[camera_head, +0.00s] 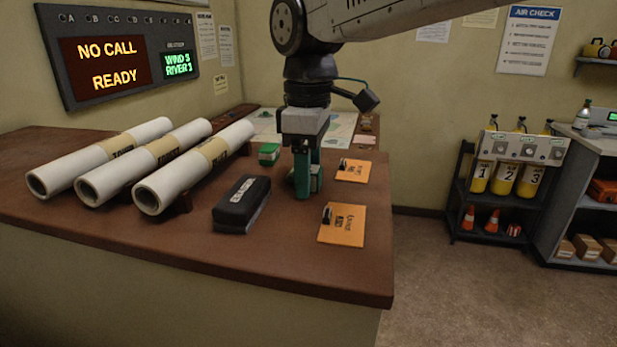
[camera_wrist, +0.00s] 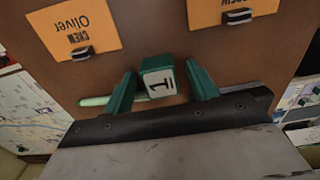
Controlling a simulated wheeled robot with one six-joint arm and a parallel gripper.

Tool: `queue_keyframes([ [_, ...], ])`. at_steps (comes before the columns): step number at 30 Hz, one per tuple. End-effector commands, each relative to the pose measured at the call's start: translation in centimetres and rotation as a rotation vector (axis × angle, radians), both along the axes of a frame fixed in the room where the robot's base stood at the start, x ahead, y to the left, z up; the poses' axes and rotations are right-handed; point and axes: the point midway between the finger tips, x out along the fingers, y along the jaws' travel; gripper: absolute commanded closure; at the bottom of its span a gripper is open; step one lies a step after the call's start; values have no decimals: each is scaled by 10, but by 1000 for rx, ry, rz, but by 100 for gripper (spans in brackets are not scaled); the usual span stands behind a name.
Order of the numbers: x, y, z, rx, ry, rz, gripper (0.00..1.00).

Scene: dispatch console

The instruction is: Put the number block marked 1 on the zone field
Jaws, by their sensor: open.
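The number block marked 1 (camera_wrist: 159,80) shows in the wrist view as a white face with a black 1 and a green side. It lies between the two green fingers of my gripper (camera_wrist: 162,88), with small gaps at its sides. In the head view my gripper (camera_head: 308,188) points down at the desk, and a bit of green and pale block (camera_head: 317,180) shows behind the fingers. My gripper is open around the block. I cannot pick out the zone field with certainty; a pale map sheet (camera_head: 340,128) lies at the back of the desk.
Orange crew cards (camera_head: 354,170) (camera_head: 342,224) lie right of my gripper. A black eraser-like box (camera_head: 242,203) and a green block-like item (camera_head: 269,153) are left of it. Rolled maps (camera_head: 195,165) fill the left side. The desk (camera_head: 290,265) is clear at the front.

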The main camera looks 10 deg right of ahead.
Motion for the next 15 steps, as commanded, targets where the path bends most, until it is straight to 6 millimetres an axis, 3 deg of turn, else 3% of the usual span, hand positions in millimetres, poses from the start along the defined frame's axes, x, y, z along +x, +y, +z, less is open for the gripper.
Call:
queue_keyframes([
  [2, 0, 0, 0, 0, 0, 0, 42],
  [7, 0, 0, 0, 0, 0, 0, 89],
  [15, 0, 0, 1, 0, 0, 0, 93],
])
